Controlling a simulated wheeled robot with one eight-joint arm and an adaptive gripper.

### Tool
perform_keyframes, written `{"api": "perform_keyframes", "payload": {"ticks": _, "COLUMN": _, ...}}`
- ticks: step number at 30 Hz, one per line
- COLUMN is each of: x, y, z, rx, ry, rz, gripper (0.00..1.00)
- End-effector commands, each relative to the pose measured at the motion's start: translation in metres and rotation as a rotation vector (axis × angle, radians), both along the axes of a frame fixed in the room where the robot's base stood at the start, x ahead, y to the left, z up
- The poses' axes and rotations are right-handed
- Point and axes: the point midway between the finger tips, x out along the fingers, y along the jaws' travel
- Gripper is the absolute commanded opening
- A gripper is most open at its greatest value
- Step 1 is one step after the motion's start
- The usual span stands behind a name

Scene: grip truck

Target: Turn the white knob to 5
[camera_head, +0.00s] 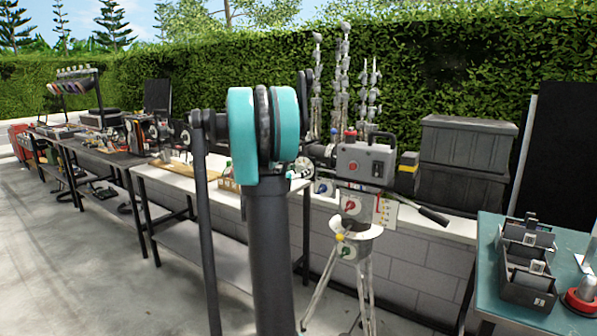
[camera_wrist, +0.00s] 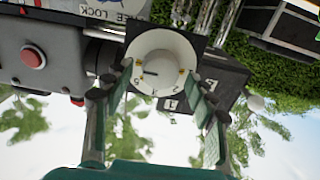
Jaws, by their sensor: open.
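The white knob (camera_wrist: 158,70) is a round dial on a dark square plate, seen in the wrist view, where the scene appears upside down. A short dark pointer mark lies near its middle toward picture left. In the head view my teal and black arm stands in front and hides much of the gripper.
A grey box (camera_head: 365,164) with a red button stands beside the knob's place. A tripod (camera_head: 357,270) with red and green knobs is in front. Dark crates (camera_head: 468,150) stand on the white bench behind. A teal table (camera_head: 490,250) with a dark tray is at right.

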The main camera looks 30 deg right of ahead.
Motion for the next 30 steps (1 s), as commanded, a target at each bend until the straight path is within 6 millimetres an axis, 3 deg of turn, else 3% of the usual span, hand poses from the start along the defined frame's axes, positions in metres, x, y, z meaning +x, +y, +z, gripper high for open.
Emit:
{"api": "perform_keyframes", "payload": {"ticks": 4, "x": -0.0002, "y": 0.0001, "z": 0.0000, "rx": 0.000, "ry": 0.000, "rz": 0.000, "gripper": 0.54}}
{"api": "perform_keyframes", "payload": {"ticks": 15, "x": -0.0003, "y": 0.0002, "z": 0.0000, "rx": 0.000, "ry": 0.000, "rz": -0.001, "gripper": 0.08}}
{"api": "perform_keyframes", "payload": {"ticks": 30, "x": 0.0002, "y": 0.0006, "z": -0.0001, "rx": -0.053, "ry": 0.128, "rz": -0.001, "gripper": 0.07}}
